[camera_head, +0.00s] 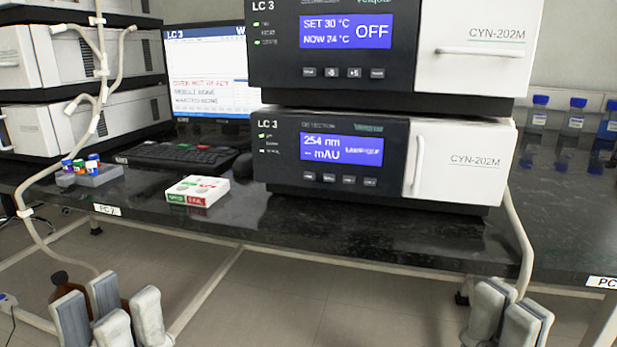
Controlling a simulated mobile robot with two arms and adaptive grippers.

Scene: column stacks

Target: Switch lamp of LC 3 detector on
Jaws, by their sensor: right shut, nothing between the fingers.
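The LC 3 detector (285,180) is the lower unit of the stack on the dark bench. Its blue screen (341,150) reads 254 nm and dashes before mAU; the small lamp text beside them is too blurred to read surely. A row of small buttons (339,179) sits under the screen. Its white door (462,160) is closed. My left gripper (108,308) is low at the left, below the bench edge, open and empty. My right gripper (507,312) is low at the right, shut and empty. Both are well away from the detector.
The upper unit (275,70) shows SET 30 °C and OFF. A monitor (205,75), keyboard (175,155), vial rack (100,178) and small white box (198,191) stand to the left. Blue-capped bottles (577,115) stand at right. The bench front before the detector is clear.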

